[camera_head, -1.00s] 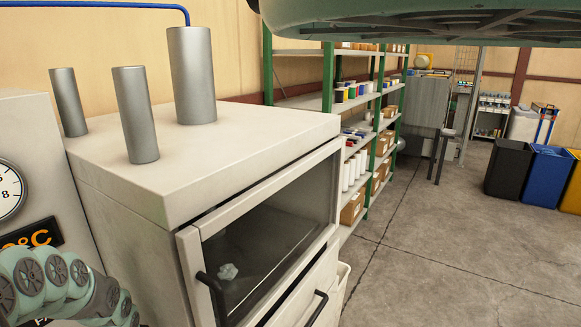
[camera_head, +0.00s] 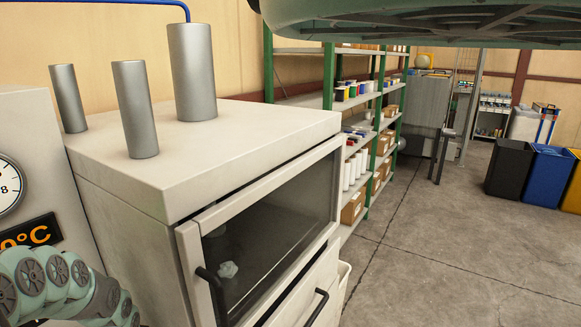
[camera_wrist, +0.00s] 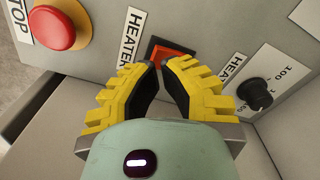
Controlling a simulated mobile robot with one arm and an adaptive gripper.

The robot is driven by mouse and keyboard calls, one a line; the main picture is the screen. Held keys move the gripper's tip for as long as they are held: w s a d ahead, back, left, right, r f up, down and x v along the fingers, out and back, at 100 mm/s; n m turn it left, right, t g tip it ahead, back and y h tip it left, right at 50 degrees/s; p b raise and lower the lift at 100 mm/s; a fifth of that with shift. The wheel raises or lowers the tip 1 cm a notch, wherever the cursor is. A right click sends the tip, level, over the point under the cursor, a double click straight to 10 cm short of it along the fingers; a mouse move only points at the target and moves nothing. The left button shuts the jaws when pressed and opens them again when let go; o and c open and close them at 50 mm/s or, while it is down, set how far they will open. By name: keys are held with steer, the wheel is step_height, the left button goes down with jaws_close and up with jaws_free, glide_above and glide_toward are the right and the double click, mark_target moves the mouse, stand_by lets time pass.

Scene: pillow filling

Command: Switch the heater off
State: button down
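The heater switch (camera_wrist: 172,50) is a red-orange square in a dark frame on the grey control panel (camera_wrist: 205,25). It shows in the wrist view beside a label reading HEATER. My gripper (camera_wrist: 161,66) has yellow ridged fingers with black inner pads. Its fingertips are drawn together in front of the lower part of the switch and hide part of it. Nothing is held between them. I cannot tell whether they touch the switch. In the head view the switch and fingertips are out of sight.
A red round STOP button (camera_wrist: 58,25) on a yellow base is left of the switch. A black knob (camera_wrist: 255,94) with a scale is at the right. The head view shows the machine (camera_head: 240,135) with a glass door, a dial (camera_head: 8,187) and a temperature display (camera_head: 30,234).

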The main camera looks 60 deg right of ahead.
steer(key=shift+f+b, duration=1.1)
steer(key=shift+f, duration=0.15)
stand_by(0.4)
steer(key=shift+r, duration=0.1)
step_height(320, 180, up, 7)
steer(key=p, duration=0.6)
stand_by(0.5)
